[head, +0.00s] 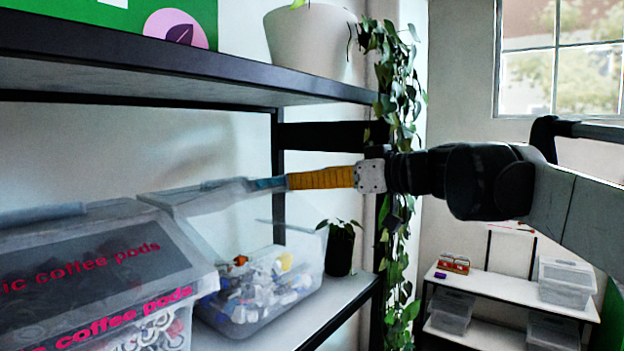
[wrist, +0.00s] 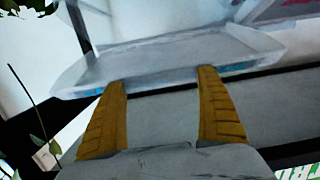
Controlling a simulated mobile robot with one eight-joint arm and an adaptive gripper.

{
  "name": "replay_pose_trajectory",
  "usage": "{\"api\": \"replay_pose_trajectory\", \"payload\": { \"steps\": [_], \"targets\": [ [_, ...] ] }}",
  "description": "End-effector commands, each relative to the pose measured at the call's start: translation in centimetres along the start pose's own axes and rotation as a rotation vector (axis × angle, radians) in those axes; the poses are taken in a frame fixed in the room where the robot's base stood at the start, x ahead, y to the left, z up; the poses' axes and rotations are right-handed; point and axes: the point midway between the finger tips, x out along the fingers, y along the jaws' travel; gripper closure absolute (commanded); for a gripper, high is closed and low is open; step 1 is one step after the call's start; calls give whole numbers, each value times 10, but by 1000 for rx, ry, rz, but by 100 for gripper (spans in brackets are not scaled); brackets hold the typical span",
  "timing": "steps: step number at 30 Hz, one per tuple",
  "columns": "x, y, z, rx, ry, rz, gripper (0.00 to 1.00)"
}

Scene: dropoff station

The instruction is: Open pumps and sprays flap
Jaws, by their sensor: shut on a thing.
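The clear bin of pumps and sprays (head: 262,318) stands on the shelf, with several white, blue and orange pieces inside. Its translucent flap (head: 212,193) is raised above the bin opening, hinge side at the left, with a gap below its free edge. My gripper (head: 286,182) reaches in from the right, its yellow fingers shut on the flap's free edge. In the wrist view, the fingers (wrist: 161,78) stand apart with the flap's bluish edge between their tips, and the flap (wrist: 190,47) spreads beyond them. The lettering on this bin cannot be read.
A coffee pods bin (head: 90,258) with a closed lid stands directly left. A small dark plant pot (head: 340,250) is right of the bin. The upper shelf (head: 180,75) lies above my gripper, and a trailing plant (head: 398,110) hangs beside my wrist.

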Motion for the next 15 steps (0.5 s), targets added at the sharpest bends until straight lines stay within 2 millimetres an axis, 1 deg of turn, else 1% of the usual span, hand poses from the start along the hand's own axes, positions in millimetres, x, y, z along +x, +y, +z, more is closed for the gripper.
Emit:
{"api": "replay_pose_trajectory", "payload": {
  "steps": [3,4,5,12,15],
  "targets": [
    [0,0,0,1,1,-1,56],
    [0,0,0,1,1,-1,9],
    [0,0,0,1,1,-1,0],
    [-1,0,0,1,1,0,0],
    [-8,1,0,1,0,2,0]
  ]
}}
